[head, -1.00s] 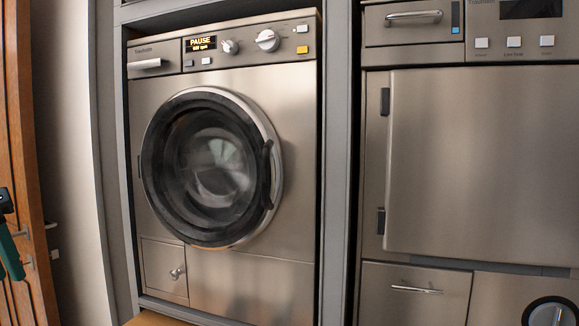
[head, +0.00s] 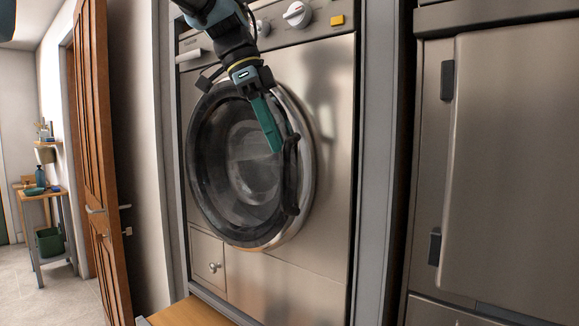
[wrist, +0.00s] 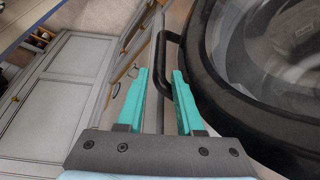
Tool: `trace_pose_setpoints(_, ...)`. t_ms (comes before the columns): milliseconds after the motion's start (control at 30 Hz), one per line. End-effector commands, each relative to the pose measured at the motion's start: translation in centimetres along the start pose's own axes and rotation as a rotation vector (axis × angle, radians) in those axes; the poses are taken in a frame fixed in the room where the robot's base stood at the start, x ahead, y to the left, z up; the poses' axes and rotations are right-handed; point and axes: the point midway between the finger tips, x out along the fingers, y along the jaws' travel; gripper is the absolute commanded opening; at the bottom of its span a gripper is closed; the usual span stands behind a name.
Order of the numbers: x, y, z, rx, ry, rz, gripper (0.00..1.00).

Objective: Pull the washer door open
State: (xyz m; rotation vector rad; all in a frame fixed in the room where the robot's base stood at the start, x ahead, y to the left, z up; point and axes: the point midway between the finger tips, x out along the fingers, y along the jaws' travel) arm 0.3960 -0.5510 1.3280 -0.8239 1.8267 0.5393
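The washer door (head: 235,165) is round, with dark glass and a chrome and black rim, and looks shut in the washer front. Its black bar handle (head: 291,180) stands on the right side of the rim. My gripper (head: 276,148) reaches down from the top, its teal fingers beside the handle's upper end. In the wrist view my gripper (wrist: 159,72) is open, with a clear gap between the two fingers. The handle (wrist: 162,50) shows at that gap, close to the fingertips. I cannot tell whether either finger touches it. Part of the rim is hidden behind my arm.
A steel machine (head: 510,150) stands to the right, past a grey frame post (head: 385,160). A wooden door (head: 92,140) is at left. A wooden ledge (head: 190,312) lies below the washer. Floor is free at the far left.

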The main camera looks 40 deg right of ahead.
Motion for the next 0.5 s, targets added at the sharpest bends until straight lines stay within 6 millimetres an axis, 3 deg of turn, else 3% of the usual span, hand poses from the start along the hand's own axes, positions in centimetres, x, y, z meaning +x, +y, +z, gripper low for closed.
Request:
trace_pose_setpoints(200,3.8,0.1,0.0,-0.003,-0.002,0.002,0.36)
trace_pose_setpoints(500,6.1,0.0,0.0,-0.002,-0.001,-0.001,0.36)
